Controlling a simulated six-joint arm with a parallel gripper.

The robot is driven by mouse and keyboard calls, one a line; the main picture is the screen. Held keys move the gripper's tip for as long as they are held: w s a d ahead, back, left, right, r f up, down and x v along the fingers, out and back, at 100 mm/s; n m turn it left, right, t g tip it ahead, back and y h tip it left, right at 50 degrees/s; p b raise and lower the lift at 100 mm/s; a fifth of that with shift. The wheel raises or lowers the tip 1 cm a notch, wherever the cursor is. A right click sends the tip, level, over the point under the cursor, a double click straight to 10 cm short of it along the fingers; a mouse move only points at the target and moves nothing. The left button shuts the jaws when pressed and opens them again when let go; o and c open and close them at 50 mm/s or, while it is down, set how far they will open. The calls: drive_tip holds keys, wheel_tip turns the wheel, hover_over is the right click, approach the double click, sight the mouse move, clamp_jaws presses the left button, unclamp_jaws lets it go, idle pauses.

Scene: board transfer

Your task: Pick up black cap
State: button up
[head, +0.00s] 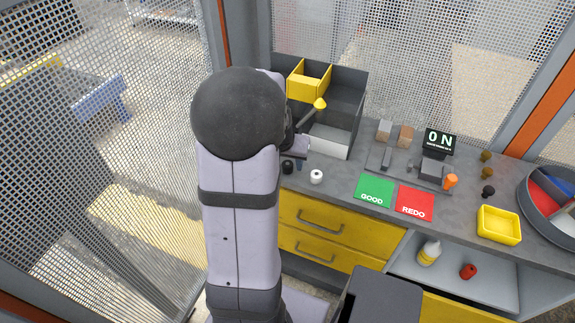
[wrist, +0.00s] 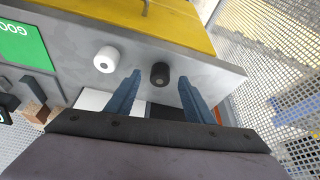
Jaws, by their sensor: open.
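A small round black cap (head: 288,167) stands on the grey bench top near its front left edge. In the wrist view the black cap (wrist: 160,72) lies between the tips of my two blue fingers, with a gap on each side. My gripper (wrist: 159,79) is open and empty. I cannot tell how high the fingertips are above the bench.
A white cap (head: 316,176) stands just right of the black one. A dark bin (head: 345,90) with a yellow box (head: 309,80) stands behind. Green GOOD (head: 374,190) and red REDO (head: 415,203) pads lie right. A yellow tray (head: 499,225) and several small knobs are farther right.

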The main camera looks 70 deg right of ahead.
sight(287, 166)
drive_tip(key=shift+x, duration=0.8)
drive_tip(key=c, duration=1.1)
wheel_tip(287, 166, up, 10)
drive_tip(key=shift+r+b, duration=0.1)
drive_tip(key=shift+b, duration=0.3)
